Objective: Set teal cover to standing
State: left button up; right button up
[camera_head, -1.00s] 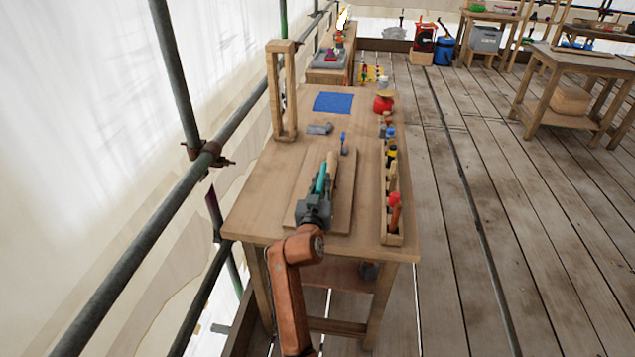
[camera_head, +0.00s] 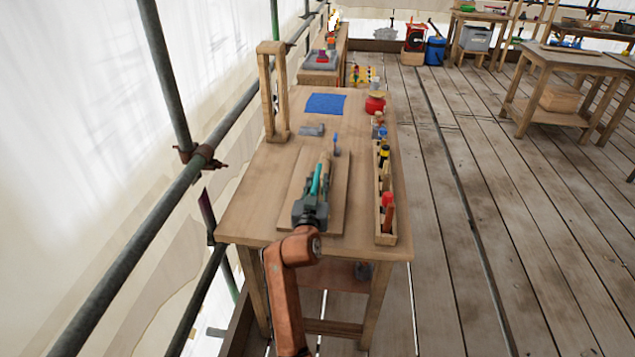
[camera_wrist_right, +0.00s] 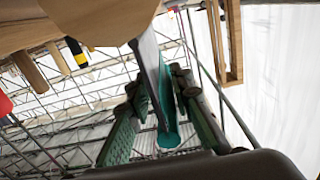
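The teal cover (camera_head: 316,180) is a narrow, curved teal piece at the front middle of the workbench, over a flat wooden board (camera_head: 338,205). It also shows in the right wrist view (camera_wrist_right: 171,118), its rounded end towards the camera. My right gripper (camera_head: 312,200) is at the cover's near end. In the wrist view its two fingers stand on both sides of the cover, close to it. I cannot tell whether both press on it, or whether the cover touches the board. A light wooden piece lies right beside the cover. My left gripper is not in view.
A wooden rack (camera_head: 386,215) with tools, including a red-handled one, stands along the bench's right edge. A wooden frame (camera_head: 270,95) rises at the left. A small grey part (camera_head: 312,130), a blue cloth (camera_head: 326,104) and a red pot (camera_head: 375,105) are farther back.

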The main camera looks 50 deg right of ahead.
jog(key=shift+a+f, duration=0.1)
jog(key=shift+w, duration=0.1)
jog(key=shift+a, duration=0.15)
jog(key=shift+v, duration=3.65)
